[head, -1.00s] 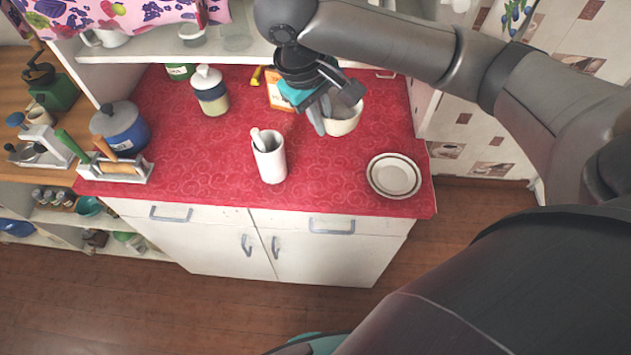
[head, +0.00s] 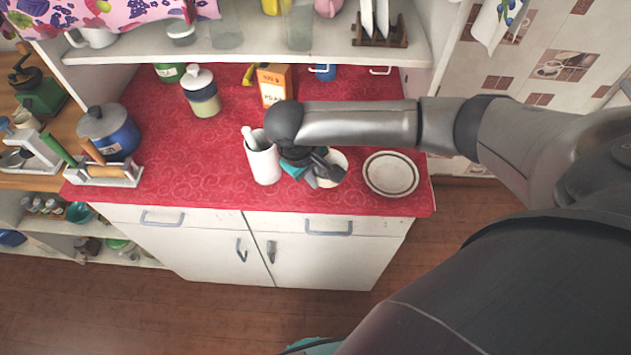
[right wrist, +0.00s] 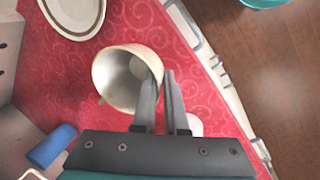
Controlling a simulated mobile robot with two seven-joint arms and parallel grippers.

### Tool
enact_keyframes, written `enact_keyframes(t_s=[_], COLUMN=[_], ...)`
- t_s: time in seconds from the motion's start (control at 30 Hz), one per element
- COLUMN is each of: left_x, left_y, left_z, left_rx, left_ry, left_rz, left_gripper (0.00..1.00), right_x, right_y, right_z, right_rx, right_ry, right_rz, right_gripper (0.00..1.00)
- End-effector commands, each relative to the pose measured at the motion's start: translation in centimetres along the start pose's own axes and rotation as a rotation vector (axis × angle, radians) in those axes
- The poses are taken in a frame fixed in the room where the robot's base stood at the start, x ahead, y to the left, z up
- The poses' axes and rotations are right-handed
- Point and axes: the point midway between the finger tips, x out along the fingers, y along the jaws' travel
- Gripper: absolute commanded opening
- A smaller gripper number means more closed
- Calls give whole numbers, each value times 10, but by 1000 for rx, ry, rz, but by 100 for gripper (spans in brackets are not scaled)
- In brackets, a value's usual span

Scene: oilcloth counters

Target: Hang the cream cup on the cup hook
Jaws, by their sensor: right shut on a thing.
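The cream cup (head: 336,163) is over the red counter, left of the plate, partly hidden by my right gripper (head: 322,178). In the right wrist view the cup (right wrist: 112,78) shows its open mouth, and my right gripper's fingers (right wrist: 160,95) are shut at its rim side. I cannot tell how high the cup is above the counter. My left gripper is not in view.
A white utensil crock (head: 263,165) stands just left of my gripper. A plate (head: 390,175) lies to the right. An orange-and-white box (head: 273,84) and a lidded jar (head: 202,92) stand behind. A shelf (head: 250,50) overhangs the counter's back.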

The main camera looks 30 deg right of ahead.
Motion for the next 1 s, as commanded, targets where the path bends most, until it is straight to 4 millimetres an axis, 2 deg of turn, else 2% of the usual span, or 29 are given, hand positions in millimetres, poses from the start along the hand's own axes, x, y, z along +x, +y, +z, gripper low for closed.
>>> enact_keyframes(t_s=[0.03, 0.13, 0.53, 0.57, 0.8, 1.0], left_x=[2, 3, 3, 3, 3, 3], left_y=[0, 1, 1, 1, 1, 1], left_z=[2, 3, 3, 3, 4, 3], left_rx=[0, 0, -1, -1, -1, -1], left_ry=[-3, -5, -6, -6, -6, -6], left_rz=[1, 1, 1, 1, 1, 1], left_gripper=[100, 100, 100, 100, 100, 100], right_x=[9, 18, 22, 22, 22, 22], right_y=[-2, -5, -6, -7, -6, -6], right_z=[0, 0, 0, 0, 0, 0], right_rx=[1, 1, 0, 0, 0, 0], right_ry=[-2, 0, 1, 0, 0, 0], right_rz=[1, 1, 0, 0, 0, 0], right_gripper=[0, 0, 0, 12, 39, 40])
